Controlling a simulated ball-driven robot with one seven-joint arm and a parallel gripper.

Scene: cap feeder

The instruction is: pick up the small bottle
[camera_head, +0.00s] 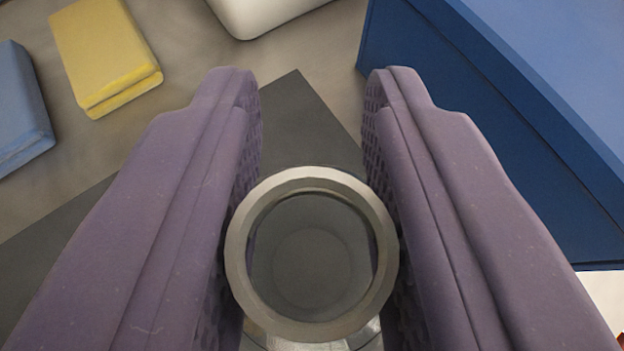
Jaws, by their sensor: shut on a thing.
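The small bottle (312,176) is seen from above in the camera_head view, with a pale round rim and a dark open mouth. It sits between the two purple fingers of my gripper (312,225), low in the middle of the view. The fingers have textured inner pads and are shut on the bottle, one on each side. The bottle's lower body is mostly hidden below its rim. I cannot tell whether its base touches the surface.
A dark grey mat (295,125) lies under the gripper. A large blue box (470,130) stands close on the right. A yellow block (100,50) and a light blue block (18,105) lie at the upper left. A white object (262,14) is at the top.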

